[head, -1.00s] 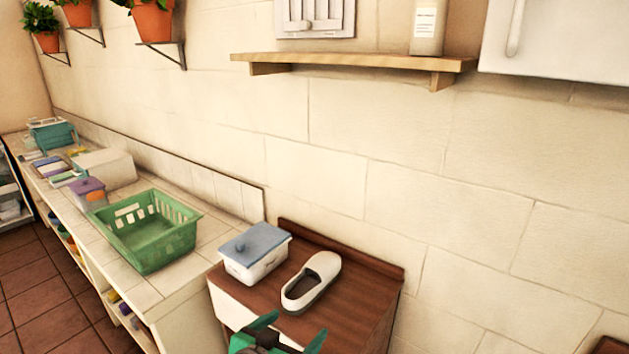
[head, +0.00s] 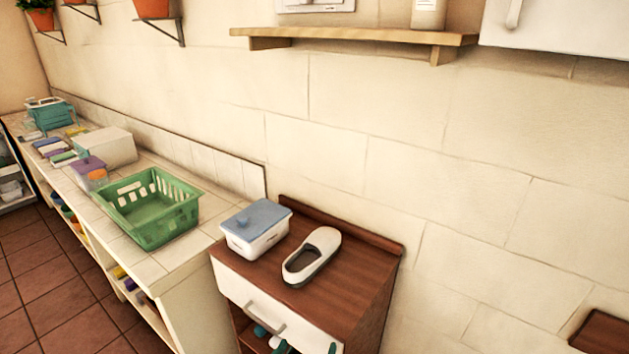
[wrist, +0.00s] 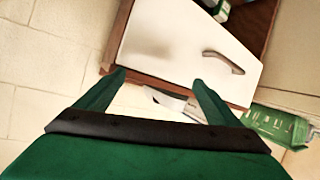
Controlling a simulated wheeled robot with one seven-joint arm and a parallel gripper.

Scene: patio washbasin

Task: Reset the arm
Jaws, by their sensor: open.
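My gripper (wrist: 159,77) is open, with its two green fingers apart and nothing between the tips in the wrist view. In the head view only small green parts of it show at the bottom edge, in front of the brown cabinet (head: 360,280). The wrist view shows the cabinet's white drawer front (wrist: 160,45) and its handle (wrist: 225,62) beyond the fingertips. The rest of my arm is out of view.
A white shoe (head: 328,240) and a lidded white box (head: 262,240) stand on the cabinet top. A green basket (head: 165,225) sits on the tiled counter to the left. A wooden shelf (head: 350,37) is on the wall above.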

